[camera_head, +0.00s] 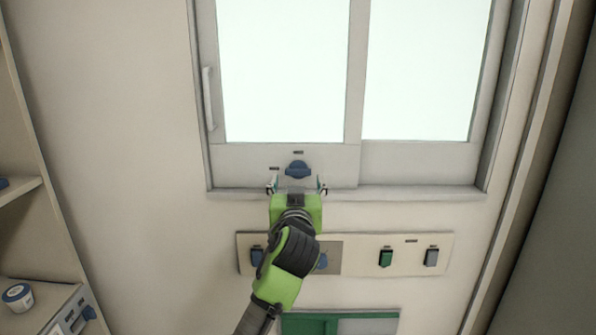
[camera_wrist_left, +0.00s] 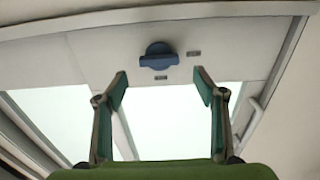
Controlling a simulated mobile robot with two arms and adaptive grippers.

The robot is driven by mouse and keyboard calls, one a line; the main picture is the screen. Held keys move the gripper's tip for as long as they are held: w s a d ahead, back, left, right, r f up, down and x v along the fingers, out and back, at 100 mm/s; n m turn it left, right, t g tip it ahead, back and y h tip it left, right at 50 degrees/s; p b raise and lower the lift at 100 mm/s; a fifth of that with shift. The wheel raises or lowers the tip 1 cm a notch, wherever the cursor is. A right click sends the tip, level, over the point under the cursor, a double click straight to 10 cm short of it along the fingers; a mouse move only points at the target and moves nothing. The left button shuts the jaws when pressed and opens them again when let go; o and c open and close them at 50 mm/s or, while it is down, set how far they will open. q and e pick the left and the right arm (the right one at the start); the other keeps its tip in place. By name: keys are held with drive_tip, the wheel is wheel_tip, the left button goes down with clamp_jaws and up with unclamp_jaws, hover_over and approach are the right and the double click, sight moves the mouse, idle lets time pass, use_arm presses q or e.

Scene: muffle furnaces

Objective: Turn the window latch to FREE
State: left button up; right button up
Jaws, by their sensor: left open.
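The window latch (camera_head: 298,169) is a blue knob on the bottom rail of the left window sash. It also shows in the left wrist view (camera_wrist_left: 158,56), with its grip bar lying across, roughly along the rail. Two small labels sit near it, too small to read. My left gripper (camera_head: 297,184) is just below the latch in the head view, open and empty. In the left wrist view its two fingers (camera_wrist_left: 161,80) are spread to either side, with the latch beyond the gap between the tips, apart from them. My right gripper is not in view.
A wall panel (camera_head: 345,254) below the sill carries several switches, including a green one (camera_head: 386,257); my left arm covers part of it. The window frame has a white handle (camera_head: 208,98) at left. Shelves with a small jar (camera_head: 18,296) stand at far left.

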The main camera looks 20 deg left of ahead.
sight(298, 173)
use_arm(q)
drive_tip(key=shift+p+x, duration=0.45)
drive_tip(key=shift+x, duration=2.05)
drive_tip(key=shift+d, duration=0.1)
drive_tip(key=c, duration=1.1)
